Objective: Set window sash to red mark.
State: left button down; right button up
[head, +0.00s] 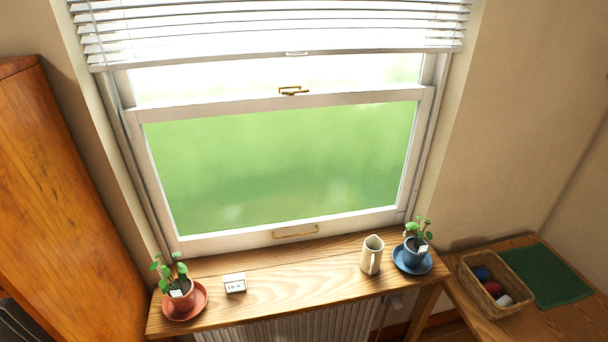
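The window's white lower sash (295,237) is down, its bottom rail at the wooden sill. A brass pull handle (295,232) is on the bottom rail, and a brass latch (293,91) is on the sash's top rail. I cannot make out a red mark on the frame in this view. Neither of my grippers is in the head view.
On the sill shelf (272,273) stand a plant in a terracotta pot (180,295), a small white sign (235,284), a cream jug (372,255) and a plant in a blue pot (416,248). White blinds (270,25) hang above. A basket (490,287) is at right.

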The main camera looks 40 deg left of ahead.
aim_at(133, 119)
jog(key=u, duration=1.8)
jog(key=k, duration=0.35)
jog(key=u, duration=0.4)
jog(key=i, duration=0.45)
jog(key=u, duration=0.05)
